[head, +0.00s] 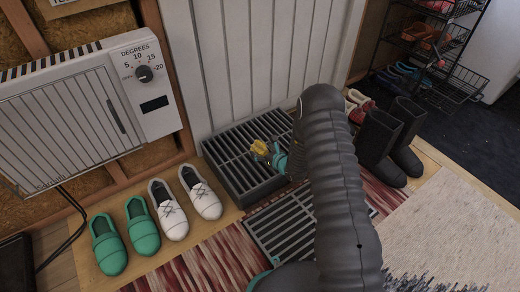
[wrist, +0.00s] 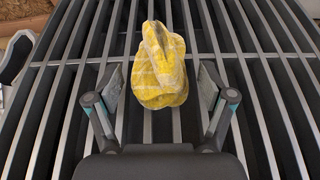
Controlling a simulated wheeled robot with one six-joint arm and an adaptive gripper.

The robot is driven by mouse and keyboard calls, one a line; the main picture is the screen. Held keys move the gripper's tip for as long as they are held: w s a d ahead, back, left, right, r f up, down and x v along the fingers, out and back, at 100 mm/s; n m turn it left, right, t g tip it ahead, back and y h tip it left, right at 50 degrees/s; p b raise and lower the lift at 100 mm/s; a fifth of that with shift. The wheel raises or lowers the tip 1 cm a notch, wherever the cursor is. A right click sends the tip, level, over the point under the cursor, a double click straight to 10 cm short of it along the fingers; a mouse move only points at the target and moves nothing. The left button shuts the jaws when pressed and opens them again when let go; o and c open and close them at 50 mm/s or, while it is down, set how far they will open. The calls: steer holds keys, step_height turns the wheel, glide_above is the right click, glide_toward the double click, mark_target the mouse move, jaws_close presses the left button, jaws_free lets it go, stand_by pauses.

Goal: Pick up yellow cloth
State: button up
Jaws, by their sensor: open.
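The yellow cloth (wrist: 158,68) is a crumpled, bunched piece with a pale check pattern. In the wrist view it lies on the dark slatted rack, ahead of and between my open fingers, with a gap on each side. In the head view the cloth (head: 261,148) is a small yellow patch on the rack, at the tip of my gripper (head: 272,156). My gripper also shows in the wrist view (wrist: 160,90), open and empty. My arm hides part of the rack in the head view.
The slatted rack (head: 222,160) stands against a white panelled wall (head: 250,60). A heater (head: 75,120), green shoes (head: 143,228) and white shoes (head: 168,210) are to the left. Black boots (head: 380,135) and a shoe shelf (head: 440,60) are to the right. A second grate (head: 285,228) lies in front.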

steer(key=c, duration=0.9)
steer(key=shift+c, duration=0.2)
steer(key=shift+r, duration=0.15)
